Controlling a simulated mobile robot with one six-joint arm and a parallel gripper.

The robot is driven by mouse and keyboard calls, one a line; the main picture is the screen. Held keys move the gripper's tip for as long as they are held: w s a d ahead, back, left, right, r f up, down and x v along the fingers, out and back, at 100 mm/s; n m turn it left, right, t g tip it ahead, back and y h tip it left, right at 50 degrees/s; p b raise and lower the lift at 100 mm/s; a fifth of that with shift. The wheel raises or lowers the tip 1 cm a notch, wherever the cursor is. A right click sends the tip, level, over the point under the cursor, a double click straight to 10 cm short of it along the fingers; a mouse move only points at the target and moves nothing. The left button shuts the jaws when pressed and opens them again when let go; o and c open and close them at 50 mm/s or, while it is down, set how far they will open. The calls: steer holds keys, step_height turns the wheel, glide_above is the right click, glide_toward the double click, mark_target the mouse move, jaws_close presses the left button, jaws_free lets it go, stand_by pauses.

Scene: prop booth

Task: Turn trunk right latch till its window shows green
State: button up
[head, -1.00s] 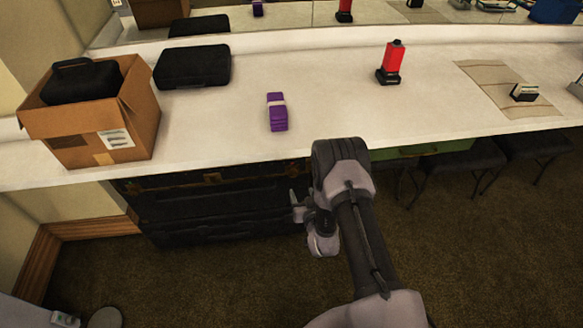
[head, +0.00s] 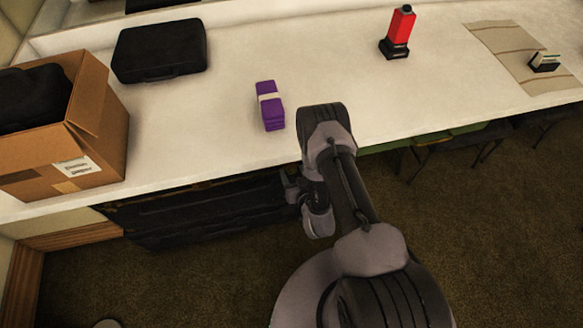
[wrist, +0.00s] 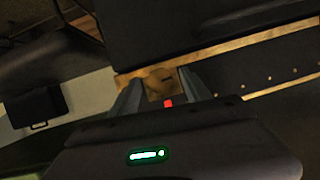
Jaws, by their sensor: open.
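The dark trunk (head: 200,212) stands under the counter in the head view. My gripper (head: 288,184) is at its right end, partly hidden by my arm. In the wrist view my gripper (wrist: 158,82) is open, its two fingers pointing at the trunk (wrist: 225,28). The right latch (wrist: 156,84), on a brass-coloured strip, lies between the fingertips, with a dark slot or bar on it. A small red window (wrist: 168,103) shows just below it. Whether the fingers touch the latch I cannot tell.
The counter (head: 200,115) overhangs the trunk. On it are a cardboard box (head: 105,115), a black case (head: 160,50), a purple bundle (head: 270,105) and a red-and-black object (head: 398,32). Stools (head: 450,145) stand right of my arm. Carpet (head: 500,230) is open in front.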

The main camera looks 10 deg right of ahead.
steer(key=shift+s, duration=0.1)
jaws_close()
steer(key=shift+r+p, duration=0.15)
steer(key=shift+p, duration=0.15)
steer(key=shift+a+r+n+h+p, duration=0.1)
steer(key=shift+a+n+h+p, duration=0.1)
steer(key=shift+n+h+p, duration=0.85)
steer(key=shift+a+n+h+p, duration=0.1)
steer(key=shift+n+h+p, duration=0.55)
steer(key=shift+n, duration=0.6)
steer(key=n+h, duration=0.2)
steer(key=n, duration=0.1)
steer(key=shift+a+f+t, duration=0.1)
steer(key=shift+f+t, duration=0.2)
steer(key=shift+t, duration=0.1)
steer(key=shift+n+t+h+b, duration=0.35)
steer(key=shift+n+t+h, duration=0.25)
steer(key=shift+n, duration=1.1)
